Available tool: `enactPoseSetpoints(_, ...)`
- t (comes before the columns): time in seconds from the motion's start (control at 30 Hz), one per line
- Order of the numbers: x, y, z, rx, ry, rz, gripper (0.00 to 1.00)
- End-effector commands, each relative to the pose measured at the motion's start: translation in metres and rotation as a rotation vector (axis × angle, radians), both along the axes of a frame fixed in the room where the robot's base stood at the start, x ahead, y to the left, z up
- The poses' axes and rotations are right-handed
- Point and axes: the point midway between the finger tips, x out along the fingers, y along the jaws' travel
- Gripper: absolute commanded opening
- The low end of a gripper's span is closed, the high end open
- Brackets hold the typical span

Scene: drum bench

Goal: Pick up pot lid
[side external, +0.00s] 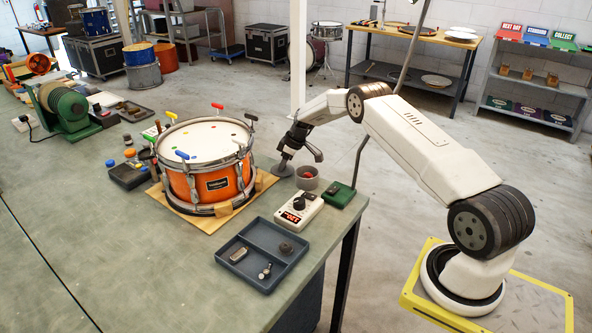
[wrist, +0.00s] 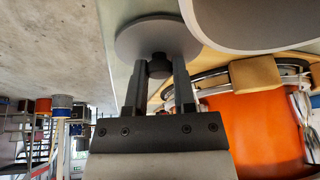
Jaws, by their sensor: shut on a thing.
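The pot lid is a flat grey disc with a dark knob. In the side view the lid (side external: 284,169) is low at the bench, between the drum and the small grey pot (side external: 307,185). I cannot tell whether it touches the bench. My gripper (side external: 288,156) points down above it. In the wrist view my gripper (wrist: 157,72) is shut on the knob, one finger on each side, and the lid (wrist: 150,32) lies flat beyond the fingertips. The pot is uncovered, with something red inside.
The orange drum (side external: 215,185) stands close on the left, on a wooden board. A white meter (side external: 299,211) and a green box (side external: 338,195) sit near the bench edge. A grey divided tray (side external: 237,283) lies in front. The bench's left front is clear.

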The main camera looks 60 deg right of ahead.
Motion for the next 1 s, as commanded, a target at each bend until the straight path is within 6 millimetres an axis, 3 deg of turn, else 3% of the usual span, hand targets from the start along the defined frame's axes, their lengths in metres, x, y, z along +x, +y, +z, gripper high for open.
enactPoseSetpoints(0.37, 0.000, 0.000, 0.009, -0.001, -0.001, 0.000, 0.00)
enactPoseSetpoints(0.6, 0.000, 0.000, 0.034, -0.001, -0.003, -0.001, 0.00)
enactPoseSetpoints(1.0, -0.026, 0.010, 0.066, 0.000, -0.001, -0.001, 0.00)
